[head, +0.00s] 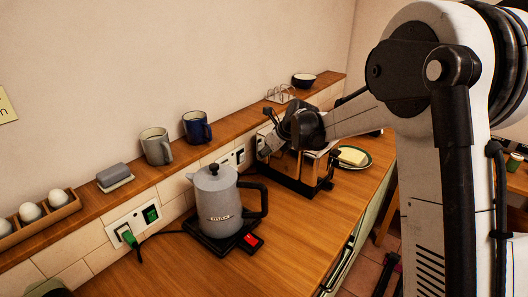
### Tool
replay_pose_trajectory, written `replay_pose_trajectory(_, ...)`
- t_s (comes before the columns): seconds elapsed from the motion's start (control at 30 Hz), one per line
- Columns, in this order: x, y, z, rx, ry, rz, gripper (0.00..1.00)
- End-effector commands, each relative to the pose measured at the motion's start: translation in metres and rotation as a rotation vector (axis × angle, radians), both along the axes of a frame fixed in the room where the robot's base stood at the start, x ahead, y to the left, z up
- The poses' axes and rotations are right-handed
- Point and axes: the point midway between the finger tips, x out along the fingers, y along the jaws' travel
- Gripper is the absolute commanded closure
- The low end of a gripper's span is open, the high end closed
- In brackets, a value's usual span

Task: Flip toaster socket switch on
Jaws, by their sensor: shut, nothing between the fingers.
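The toaster (293,180), dark and metallic, stands on the counter against the tiled wall, partly covered by my arm. My gripper (268,146) is shut and empty, close to the wall above the toaster's left end. A white wall plate (262,133) shows partly behind the gripper; I cannot tell whether they touch. Another white plate with a dark switch (240,155) is on the tiles to the left, behind the kettle. The switch positions are too small to tell. Nearer the front left, a white socket (130,223) has a green plug and a green-marked switch.
A grey kettle (217,205) stands on its dark base, left of the toaster. A plate with butter (352,157) is to the right. The ledge above holds a blue mug (197,127), grey mug (156,146), butter dish, eggs and toast rack. The front counter is clear.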

Motion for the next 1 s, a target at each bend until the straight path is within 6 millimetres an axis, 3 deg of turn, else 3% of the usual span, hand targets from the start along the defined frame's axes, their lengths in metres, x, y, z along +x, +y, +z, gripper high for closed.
replay_pose_trajectory(0.37,0.025,0.031,-0.051,0.0,0.0,0.001,1.0)
replay_pose_trajectory(0.6,0.043,0.052,-0.037,-0.001,0.0,0.001,1.0)
replay_pose_trajectory(1.0,0.047,0.056,-0.035,0.0,0.0,0.001,1.0)
